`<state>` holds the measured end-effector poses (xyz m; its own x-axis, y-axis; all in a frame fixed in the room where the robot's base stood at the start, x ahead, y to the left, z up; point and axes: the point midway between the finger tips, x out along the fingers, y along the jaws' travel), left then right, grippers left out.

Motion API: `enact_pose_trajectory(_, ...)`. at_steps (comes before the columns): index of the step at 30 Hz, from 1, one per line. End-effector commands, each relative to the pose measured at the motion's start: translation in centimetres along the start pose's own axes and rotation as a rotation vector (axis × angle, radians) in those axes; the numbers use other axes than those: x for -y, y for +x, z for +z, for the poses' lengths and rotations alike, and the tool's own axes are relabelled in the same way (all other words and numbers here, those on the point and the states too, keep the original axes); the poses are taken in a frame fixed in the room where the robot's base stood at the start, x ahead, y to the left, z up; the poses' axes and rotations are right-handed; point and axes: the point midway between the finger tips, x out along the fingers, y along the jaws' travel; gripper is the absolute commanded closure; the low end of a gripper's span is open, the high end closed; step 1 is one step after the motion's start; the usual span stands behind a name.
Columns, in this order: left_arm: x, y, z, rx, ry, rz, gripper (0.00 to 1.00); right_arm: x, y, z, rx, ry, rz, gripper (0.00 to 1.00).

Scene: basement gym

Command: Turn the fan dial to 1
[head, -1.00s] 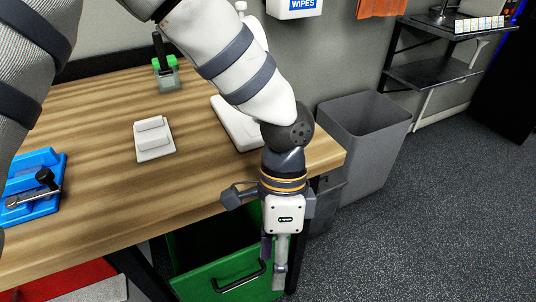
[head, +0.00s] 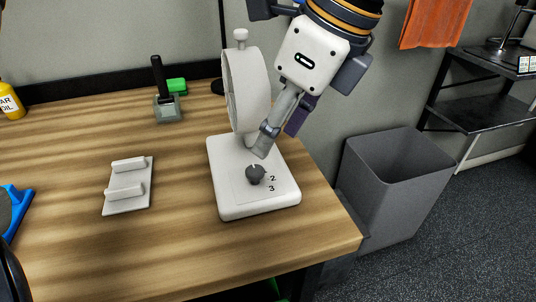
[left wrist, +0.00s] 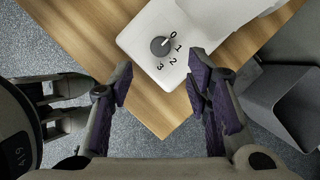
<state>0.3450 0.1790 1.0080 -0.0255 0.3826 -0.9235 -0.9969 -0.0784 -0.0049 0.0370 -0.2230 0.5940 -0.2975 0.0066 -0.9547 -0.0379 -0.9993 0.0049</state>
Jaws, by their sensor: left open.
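The white fan (head: 237,92) stands upright on its base (head: 232,207) near the table's right end. Its dark round dial (head: 255,175) is on the base; it also shows in the left wrist view (left wrist: 159,47). There the numbers 0 to 3 curve around the dial's right and lower side, and its pale pointer mark aims up-right, toward 0. My left gripper (head: 278,136) is open and empty, pointing down just above and behind the dial. In the left wrist view its fingers (left wrist: 161,87) are apart, with the dial ahead of the gap. In the head view, 0 and 1 are not visible.
A pale block with two ridges (head: 128,191) lies left of the fan. A dark-handled object (head: 166,105) and a green item (head: 177,85) stand behind it. A yellow bottle (head: 11,103) is far left. A grey bin (head: 394,185) stands beyond the table's right edge.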

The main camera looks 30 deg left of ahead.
Motion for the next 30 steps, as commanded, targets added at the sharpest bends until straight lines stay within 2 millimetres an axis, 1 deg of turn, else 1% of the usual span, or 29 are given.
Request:
enact_pose_trajectory(1,0.0,2.0,-0.3,-0.001,0.007,0.014,0.55,0.0,0.7,0.3,0.018,0.0,0.001,0.6)
enact_pose_trajectory(3,0.0,3.8,-0.3,-0.001,0.007,0.014,0.55,0.0,1.1,0.5,0.029,0.0,0.001,0.6)
enact_pose_trajectory(6,0.0,5.8,-0.2,-0.001,0.005,0.012,0.55,-0.1,1.6,0.7,0.04,-0.001,0.002,0.6)
enact_pose_trajectory(9,0.0,7.1,-0.2,-0.001,0.003,0.009,0.55,-0.1,1.9,0.9,0.047,-0.001,0.002,0.6)
enact_pose_trajectory(13,0.0,7.8,-0.1,-0.001,0.002,0.004,0.55,-0.1,2.0,0.9,0.049,-0.001,0.003,0.6)
enact_pose_trajectory(20,0.0,7.8,-0.1,-0.001,0.001,0.002,0.55,-0.1,2.0,0.9,0.048,-0.001,0.003,0.6)
enact_pose_trajectory(21,0.0,7.8,-0.1,-0.001,0.001,0.002,0.65,-0.1,2.0,0.9,0.048,-0.001,0.003,0.6)
enact_pose_trajectory(23,0.0,7.8,-0.1,-0.001,0.001,0.002,0.78,-0.1,2.0,0.9,0.048,-0.001,0.003,0.6)
enact_pose_trajectory(24,0.0,7.8,-0.1,-0.001,0.001,0.002,0.87,-0.1,2.0,0.9,0.048,-0.001,0.003,0.6)
enact_pose_trajectory(26,0.0,7.8,-0.1,-0.001,0.001,0.003,1.0,-0.1,2.0,0.9,0.048,-0.001,0.003,0.6)
enact_pose_trajectory(30,0.0,7.8,-0.1,0.0,0.001,0.002,1.0,-0.1,1.9,0.8,0.046,-0.001,0.003,0.6)
